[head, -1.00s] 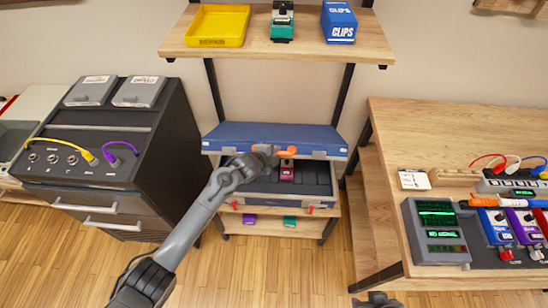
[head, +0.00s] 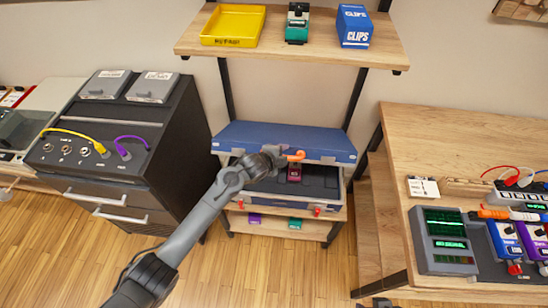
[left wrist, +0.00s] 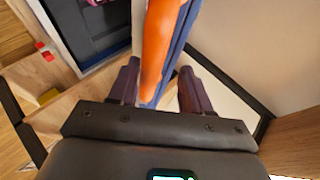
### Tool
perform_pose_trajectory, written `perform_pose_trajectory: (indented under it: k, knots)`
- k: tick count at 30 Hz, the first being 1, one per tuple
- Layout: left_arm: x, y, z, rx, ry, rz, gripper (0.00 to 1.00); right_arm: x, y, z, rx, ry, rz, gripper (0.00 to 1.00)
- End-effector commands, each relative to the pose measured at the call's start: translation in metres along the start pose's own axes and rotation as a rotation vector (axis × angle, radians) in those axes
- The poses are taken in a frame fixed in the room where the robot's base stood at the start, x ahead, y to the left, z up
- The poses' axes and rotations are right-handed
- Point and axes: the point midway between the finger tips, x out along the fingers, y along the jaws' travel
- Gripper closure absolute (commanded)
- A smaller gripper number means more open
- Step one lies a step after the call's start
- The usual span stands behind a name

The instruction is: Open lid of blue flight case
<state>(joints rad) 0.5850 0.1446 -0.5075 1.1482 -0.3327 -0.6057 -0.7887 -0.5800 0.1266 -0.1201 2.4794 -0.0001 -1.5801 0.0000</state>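The blue flight case stands on a low shelf in the middle of the head view. Its blue lid (head: 250,137) is raised at the front above the base (head: 270,194), with a gap between them. A pink pedal (head: 294,174) shows in the dark interior. My left gripper (head: 282,157) is at the lid's front edge, beside an orange piece (head: 296,156). In the left wrist view, the orange piece (left wrist: 157,45) lies between two parted dark fingers (left wrist: 160,90), with a gap at the right finger. Only a dark bit of what may be my right gripper (head: 378,302) shows at the bottom edge.
Above the case, a shelf (head: 280,55) holds a yellow tray (head: 233,25), a green pedal (head: 298,22) and a blue clips box (head: 354,26). A dark cabinet (head: 90,155) stands left and a wooden table (head: 440,140) right. Red latches (head: 317,212) are on the case front.

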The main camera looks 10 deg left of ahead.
Motion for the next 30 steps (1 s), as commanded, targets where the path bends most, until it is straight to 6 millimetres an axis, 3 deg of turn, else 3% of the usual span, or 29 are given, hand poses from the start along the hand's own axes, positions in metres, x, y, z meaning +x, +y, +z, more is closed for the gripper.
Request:
perform_pose_trajectory:
  k: [18, 30]
  knots:
    - [-0.087, -0.001, 0.001, 0.000, -0.001, -0.001, 0.54, -0.024, -0.002, -0.008, 0.009, 0.002, -0.008, 0.57]
    - [-0.099, 0.001, 0.000, 0.000, -0.001, 0.000, 0.54, -0.026, -0.001, -0.009, 0.008, 0.002, -0.007, 0.57]
